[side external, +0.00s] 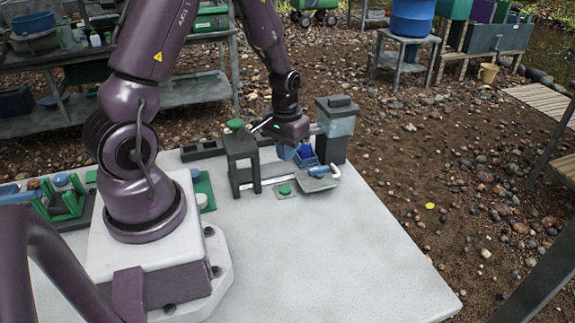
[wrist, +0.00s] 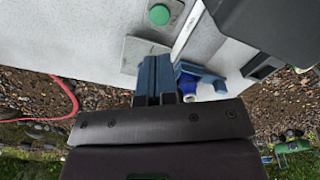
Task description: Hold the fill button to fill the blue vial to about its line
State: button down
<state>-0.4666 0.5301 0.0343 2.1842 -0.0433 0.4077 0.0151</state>
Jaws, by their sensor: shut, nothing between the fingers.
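My gripper (side external: 287,152) is shut and empty, above the work fixture. In the wrist view its blue fingers (wrist: 155,75) are pressed together, pointing down beside a blue holder (wrist: 214,80). A bright blue vial-like piece (wrist: 187,72) shows just right of the fingers in that view, partly hidden by them. I cannot see its fill level or line. A round green button (side external: 285,190) sits on a small grey plate in front of a pale rail; it also shows in the wrist view (wrist: 159,14). My fingers are apart from this button.
A dark stand with a green top (side external: 236,124) is left of my gripper, and a dark tower with a pale blue tank (side external: 338,124) is right. A grey plate (side external: 312,184) lies beside the button. The white table's front area (side external: 310,255) is clear.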

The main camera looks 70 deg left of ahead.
aim_at(285, 189)
jog(key=shift+s+f, duration=0.15)
jog(key=shift+f, duration=4.1)
jog(key=shift+f, duration=0.45)
dwell(1.0)
jog(key=shift+r, duration=0.1)
dwell(0.5)
jog(key=shift+r, duration=1.05)
jog(key=r, duration=0.1)
jog(key=w+r, duration=0.1)
jog(key=r, duration=0.1)
jog(key=shift+w+a+r, duration=0.2)
jog(key=shift+a, duration=0.05)
jog(key=shift+s+d+f, duration=0.1)
jog(key=shift+s+f, duration=0.15)
jog(key=shift+f, duration=0.55)
jog(key=shift+s+d+f, duration=0.1)
jog(key=shift+s+f, duration=0.1)
jog(key=shift+f, duration=0.6)
jog(key=shift+s+d+f, duration=0.1)
jog(key=shift+s+f, duration=0.15)
jog(key=shift+f, duration=0.55)
